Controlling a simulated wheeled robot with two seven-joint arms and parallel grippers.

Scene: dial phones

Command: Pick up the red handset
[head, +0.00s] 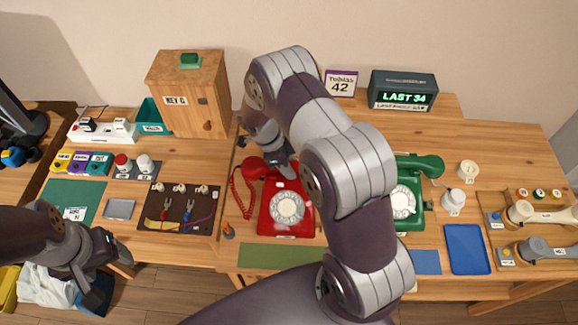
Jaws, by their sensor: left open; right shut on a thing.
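The red dial phone (287,210) stands on the table near the middle, with its white dial facing up. The red handset (254,168) lies across the top of the phone, or just above it; I cannot tell whether it touches the cradle. Its coiled red cord hangs at the left. My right gripper (282,165) reaches down from behind and is shut on the handset; my arm hides the handset's right part. My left gripper (110,268) is open and empty at the lower left, in front of the table edge.
A green phone (403,203) stands right of my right arm, which partly hides it. A wooden key box (190,95) and a teal bin (152,118) stand behind at left. A wire board (179,207) lies left of the red phone. A blue tray (467,250) lies at right.

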